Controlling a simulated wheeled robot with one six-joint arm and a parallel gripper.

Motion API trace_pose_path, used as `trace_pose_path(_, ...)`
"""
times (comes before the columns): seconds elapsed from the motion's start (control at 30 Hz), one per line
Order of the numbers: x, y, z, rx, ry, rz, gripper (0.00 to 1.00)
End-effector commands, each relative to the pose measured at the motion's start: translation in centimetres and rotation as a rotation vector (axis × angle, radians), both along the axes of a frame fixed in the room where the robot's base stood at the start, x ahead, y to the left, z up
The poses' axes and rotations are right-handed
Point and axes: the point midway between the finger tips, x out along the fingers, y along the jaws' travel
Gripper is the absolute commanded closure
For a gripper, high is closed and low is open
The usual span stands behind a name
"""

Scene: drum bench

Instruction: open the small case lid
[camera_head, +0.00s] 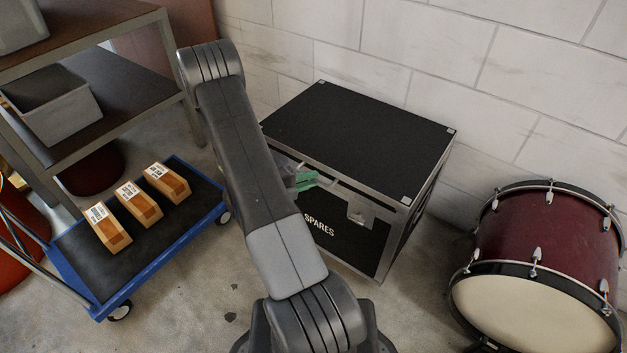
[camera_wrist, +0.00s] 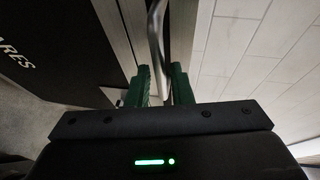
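The black case (camera_head: 328,231) with silver edges and the word SPARES on its front stands on the floor against the wall. Its flat black lid (camera_head: 362,130) is down. My gripper (camera_head: 306,180) is at the upper front of the case, partly hidden by my arm. In the wrist view, my gripper's green fingers (camera_wrist: 160,88) are apart, on either side of a thin curved metal handle (camera_wrist: 154,35). The handle runs into the gap between them. I cannot tell whether either finger touches it.
A red drum (camera_head: 545,240) lies on its side at the right. A blue cart (camera_head: 165,252) with 3 cardboard boxes (camera_head: 139,203) stands at the left, beside a shelf with a grey bin (camera_head: 58,112). A block wall (camera_head: 400,55) is close behind the case.

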Motion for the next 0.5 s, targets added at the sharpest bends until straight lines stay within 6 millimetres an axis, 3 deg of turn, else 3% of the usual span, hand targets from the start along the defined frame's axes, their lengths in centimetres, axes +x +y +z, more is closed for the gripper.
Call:
trace_pose_path(0.2, 0.8, -1.4, -0.3, 0.0, 0.0, -0.001, 0.8)
trace_pose_path(0.5, 0.9, -1.6, -0.3, 0.0, 0.0, 0.001, 0.8)
